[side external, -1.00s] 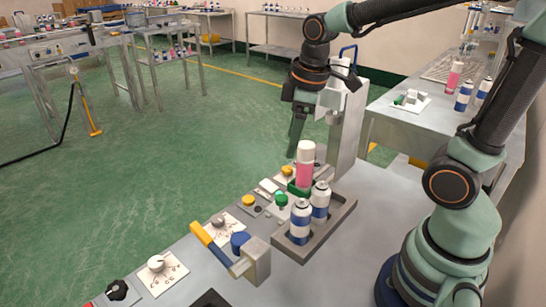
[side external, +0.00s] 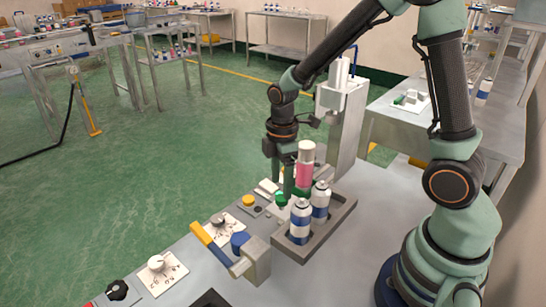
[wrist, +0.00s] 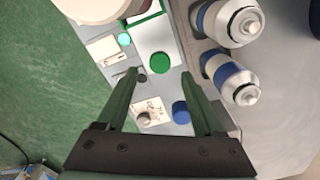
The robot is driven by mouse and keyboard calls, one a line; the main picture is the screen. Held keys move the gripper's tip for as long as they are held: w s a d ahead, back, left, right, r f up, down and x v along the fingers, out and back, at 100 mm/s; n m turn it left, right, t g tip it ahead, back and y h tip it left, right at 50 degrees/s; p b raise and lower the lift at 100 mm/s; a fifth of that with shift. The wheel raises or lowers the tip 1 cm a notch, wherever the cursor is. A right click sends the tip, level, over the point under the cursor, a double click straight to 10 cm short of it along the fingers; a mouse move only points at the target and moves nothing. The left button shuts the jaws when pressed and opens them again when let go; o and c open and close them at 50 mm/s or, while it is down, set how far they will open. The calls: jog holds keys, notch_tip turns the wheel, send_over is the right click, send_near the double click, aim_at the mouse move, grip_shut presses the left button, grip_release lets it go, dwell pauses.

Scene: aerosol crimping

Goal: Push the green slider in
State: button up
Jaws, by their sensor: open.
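A round green knob (side external: 281,198) stands on the panel beside the blue-and-white cans. In the wrist view the green knob (wrist: 158,62) sits on a white plate, just beyond my fingertips. A green rectangular frame (wrist: 145,22) shows past it, partly cut off; I cannot tell for certain which green part is the slider. My gripper (side external: 287,188) hangs fingers down above the panel, close behind the knob. In the wrist view my gripper (wrist: 160,73) is open, with nothing held between its fingers.
Two blue-and-white cans (side external: 300,222) stand in a grey tray (side external: 343,212), close to the knob. A pink can (side external: 305,172) with a white cap stands behind. A yellow-handled lever (side external: 210,242), a blue knob (side external: 240,241) and dials lie toward the near left.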

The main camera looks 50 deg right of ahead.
aim_at(281, 198)
jog(key=shift+f, duration=2)
grip_shut()
